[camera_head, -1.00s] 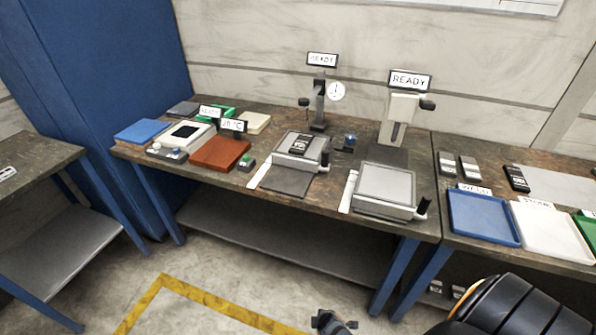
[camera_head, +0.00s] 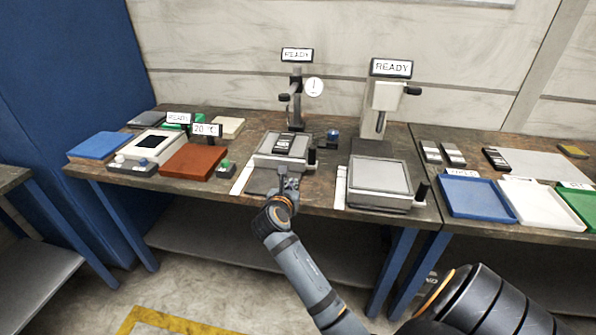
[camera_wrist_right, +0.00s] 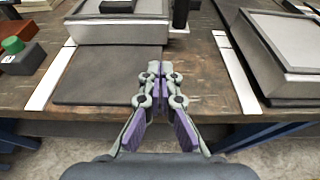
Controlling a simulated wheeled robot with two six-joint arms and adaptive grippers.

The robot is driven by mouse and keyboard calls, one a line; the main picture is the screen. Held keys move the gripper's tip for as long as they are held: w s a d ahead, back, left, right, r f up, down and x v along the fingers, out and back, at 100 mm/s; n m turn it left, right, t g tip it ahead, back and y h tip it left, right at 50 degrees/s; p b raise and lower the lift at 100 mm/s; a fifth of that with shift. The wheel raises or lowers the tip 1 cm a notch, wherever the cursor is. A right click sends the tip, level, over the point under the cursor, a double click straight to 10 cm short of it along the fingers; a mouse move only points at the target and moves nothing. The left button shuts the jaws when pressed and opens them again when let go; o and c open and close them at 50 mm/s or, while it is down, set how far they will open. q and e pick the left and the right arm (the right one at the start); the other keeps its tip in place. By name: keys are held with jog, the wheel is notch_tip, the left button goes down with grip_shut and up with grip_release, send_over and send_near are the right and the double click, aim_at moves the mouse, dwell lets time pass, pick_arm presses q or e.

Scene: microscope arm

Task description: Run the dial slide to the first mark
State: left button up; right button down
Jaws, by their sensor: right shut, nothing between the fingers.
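The dial stand (camera_head: 296,108) stands at the back of the middle table, with a round white dial (camera_head: 314,87) and a READY sign. In front of it is the grey dial slide (camera_head: 268,151), carrying a small dark block (camera_head: 284,144). A black knob (camera_head: 311,157) stands at its right side. A white strip (camera_head: 242,179) runs along its left; no marks on it can be read. My right gripper (camera_head: 289,176) is shut and empty just in front of the slide, over the dark plate (camera_wrist_right: 95,88). The slide's front also shows in the wrist view (camera_wrist_right: 115,31). My left gripper is out of view.
A second stand (camera_head: 383,105) with a larger grey slide (camera_head: 381,180) and its own white strip (camera_head: 340,185) is to the right. A brown block (camera_head: 193,162) and a green-button box (camera_head: 225,168) are to the left.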

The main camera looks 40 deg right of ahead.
aim_at(301, 165)
jog(key=x, duration=0.7)
jog(key=r+x, duration=0.1)
jog(key=x, duration=0.3)
jog(key=shift+w, duration=0.15)
jog(key=shift+w+d+r+p, duration=0.35)
jog(key=shift+d+p, duration=0.15)
jog(key=shift+p, duration=0.35)
jog(key=shift+w+d+f, duration=0.15)
jog(key=shift+f, duration=0.2)
